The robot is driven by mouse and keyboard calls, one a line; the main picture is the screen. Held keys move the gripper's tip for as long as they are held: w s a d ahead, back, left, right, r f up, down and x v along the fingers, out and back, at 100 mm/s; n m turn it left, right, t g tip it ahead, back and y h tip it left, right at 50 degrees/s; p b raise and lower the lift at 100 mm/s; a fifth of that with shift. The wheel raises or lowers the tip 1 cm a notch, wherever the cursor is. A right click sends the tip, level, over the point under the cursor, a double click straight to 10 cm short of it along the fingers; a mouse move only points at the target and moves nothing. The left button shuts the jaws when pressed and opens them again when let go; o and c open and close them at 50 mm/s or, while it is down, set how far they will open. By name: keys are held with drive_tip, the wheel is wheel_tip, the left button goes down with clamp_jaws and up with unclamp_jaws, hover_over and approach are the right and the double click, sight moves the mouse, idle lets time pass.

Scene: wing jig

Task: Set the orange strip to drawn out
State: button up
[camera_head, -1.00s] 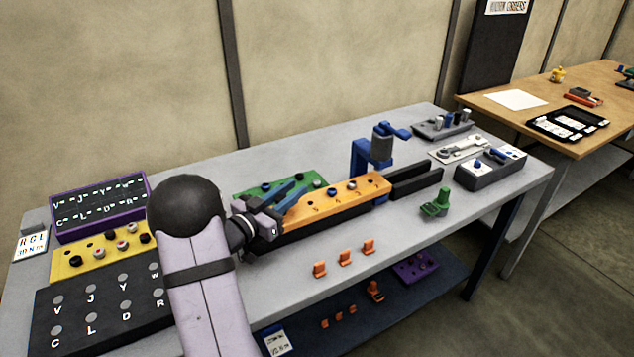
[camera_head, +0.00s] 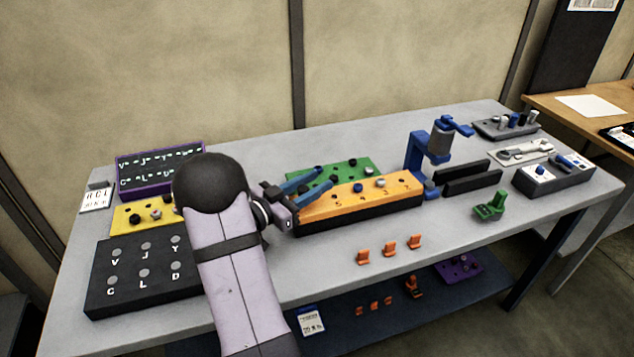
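The orange strip (camera_head: 372,196) is a long bar with several holes and small pegs on top, above a dark base. It lies along the middle of the bench. My gripper (camera_head: 328,180) is at its left end, with two blue fingers angled up and right over the strip's rear left edge. A narrow space shows between the fingers. Whether they press on part of the strip is too small to tell. My arm covers the area left of the strip. A short gap shows between the strip's right end and the dark rails (camera_head: 472,180).
A green board (camera_head: 352,168) lies close behind the strip. A blue clamp post (camera_head: 414,152) stands by its right end. Small orange clips (camera_head: 389,249) stand in front, and a green fixture (camera_head: 490,206) at right. Yellow (camera_head: 128,219) and black panels (camera_head: 125,290) lie left.

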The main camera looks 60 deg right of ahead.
drive_tip(key=shift+o, duration=0.3)
drive_tip(key=shift+w+a+r, duration=0.1)
wheel_tip(320, 180, up, 10)
idle(0.6)
